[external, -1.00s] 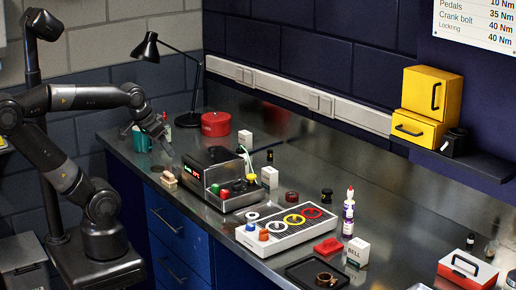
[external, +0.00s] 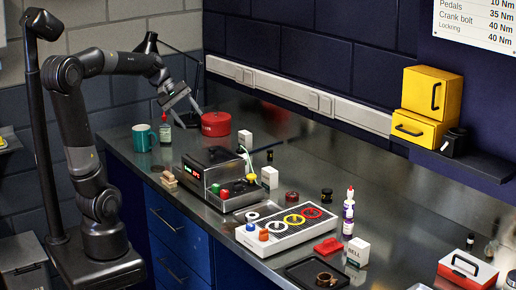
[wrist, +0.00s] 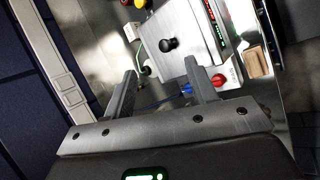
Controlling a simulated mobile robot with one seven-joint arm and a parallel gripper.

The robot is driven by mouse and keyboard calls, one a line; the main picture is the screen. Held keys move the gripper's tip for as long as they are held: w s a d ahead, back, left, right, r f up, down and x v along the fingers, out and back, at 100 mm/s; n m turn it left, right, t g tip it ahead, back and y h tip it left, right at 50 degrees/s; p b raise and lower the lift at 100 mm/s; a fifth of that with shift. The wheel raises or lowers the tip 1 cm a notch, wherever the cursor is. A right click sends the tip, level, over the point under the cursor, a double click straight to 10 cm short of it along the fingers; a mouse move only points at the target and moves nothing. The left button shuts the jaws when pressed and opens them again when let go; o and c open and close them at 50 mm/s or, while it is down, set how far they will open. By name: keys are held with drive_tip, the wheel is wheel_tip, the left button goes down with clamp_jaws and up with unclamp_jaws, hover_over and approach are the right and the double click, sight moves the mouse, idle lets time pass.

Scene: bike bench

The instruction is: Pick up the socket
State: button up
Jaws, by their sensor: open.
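No thing can be told for certain as the socket. Small dark cylinders stand on the bench in the external view: one (external: 326,195) right of the middle and a smaller one (external: 270,155) farther back. My gripper (external: 184,107) is raised above the far left of the bench, near the green-labelled bottle (external: 165,132) and the red round container (external: 216,124). In the wrist view my gripper (wrist: 160,66) is open with nothing between its fingers. Beyond the fingers lies a metal-topped device with a black knob (wrist: 168,45).
The device (external: 215,180) with coloured buttons stands left of the middle. A tray with coloured rings (external: 290,228), a black tray (external: 300,268), a teal mug (external: 142,138), a wooden block (external: 168,178) and a lamp (external: 150,42) also occupy the bench.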

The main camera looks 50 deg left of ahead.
drive_tip(key=w+a+n+t+h, duration=0.1)
drive_tip(key=w+a+n+t, duration=0.1)
drive_tip(key=w+a+n, duration=0.4)
drive_tip(key=w+a+f+n+t, duration=0.15)
drive_tip(key=a+n, duration=0.25)
drive_tip(key=a, duration=0.4)
drive_tip(key=w+a+n+t+h, duration=0.1)
drive_tip(key=w+a+n+t, duration=0.3)
drive_tip(key=a, duration=0.3)
drive_tip(key=shift+n+g+y, duration=0.3)
drive_tip(key=shift+n+g, duration=0.35)
drive_tip(key=shift+n, duration=0.15)
drive_tip(key=f, duration=0.6)
drive_tip(key=a+f, duration=0.1)
drive_tip(key=f, duration=1)
drive_tip(key=shift+s+a+f, duration=0.15)
drive_tip(key=shift+a+f, duration=0.05)
drive_tip(key=shift+f, duration=0.45)
drive_tip(key=shift+w+d+f, duration=0.15)
drive_tip(key=shift+w+d, duration=0.1)
drive_tip(key=shift+w, duration=0.1)
drive_tip(key=x, duration=1)
drive_tip(key=shift+w+a, duration=0.1)
drive_tip(key=c, duration=1.1)
drive_tip(key=shift+r, duration=0.3)
